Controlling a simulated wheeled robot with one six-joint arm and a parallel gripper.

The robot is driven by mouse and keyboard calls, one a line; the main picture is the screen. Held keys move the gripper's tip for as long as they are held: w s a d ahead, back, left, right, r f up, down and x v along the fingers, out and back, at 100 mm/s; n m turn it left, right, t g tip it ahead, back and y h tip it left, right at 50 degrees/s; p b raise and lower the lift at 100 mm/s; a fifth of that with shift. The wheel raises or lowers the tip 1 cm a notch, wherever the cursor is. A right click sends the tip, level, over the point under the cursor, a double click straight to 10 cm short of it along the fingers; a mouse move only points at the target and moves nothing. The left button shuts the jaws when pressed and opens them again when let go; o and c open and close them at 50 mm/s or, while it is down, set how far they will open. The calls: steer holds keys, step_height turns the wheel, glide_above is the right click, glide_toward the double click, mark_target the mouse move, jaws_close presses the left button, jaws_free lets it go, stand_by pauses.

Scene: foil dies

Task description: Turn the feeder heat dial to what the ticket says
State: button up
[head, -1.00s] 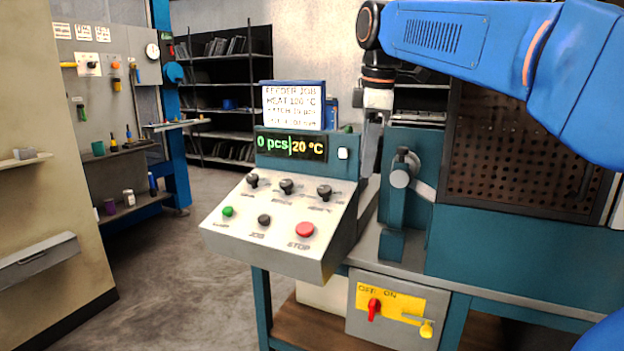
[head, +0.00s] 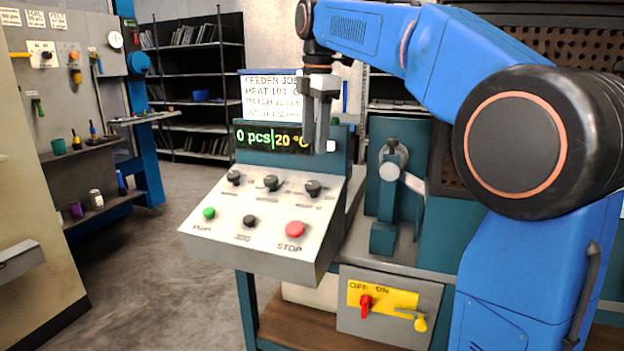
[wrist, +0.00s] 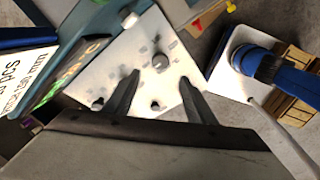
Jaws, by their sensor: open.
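The sloped feeder panel (head: 215,222) carries three dark dials in a row: left (head: 234,177), middle (head: 271,183) and right (head: 313,188). Their labels are too blurred to read surely. The display (head: 262,138) reads 0 pcs and 20 °C. The ticket (head: 262,97) stands above it; its heat line starts with 1, and my gripper covers its right edge. My gripper (head: 322,148) is open and empty, pointing down above the right dial and apart from it. In the wrist view its fingers (wrist: 158,80) spread over the panel (wrist: 140,50), with several knobs below.
Green (head: 208,213), black (head: 249,221) and red STOP (head: 295,229) buttons sit at the panel's front. A teal lever fixture (head: 388,195) stands to the right. A red switch (head: 366,303) is on a yellow plate below. Open floor lies to the left.

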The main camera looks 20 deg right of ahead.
mark_target(312, 184)
steer(key=f, duration=0.7)
steer(key=w+f, duration=0.1)
steer(key=f, duration=0.3)
steer(key=shift+f, duration=0.2)
steer(key=c, duration=1)
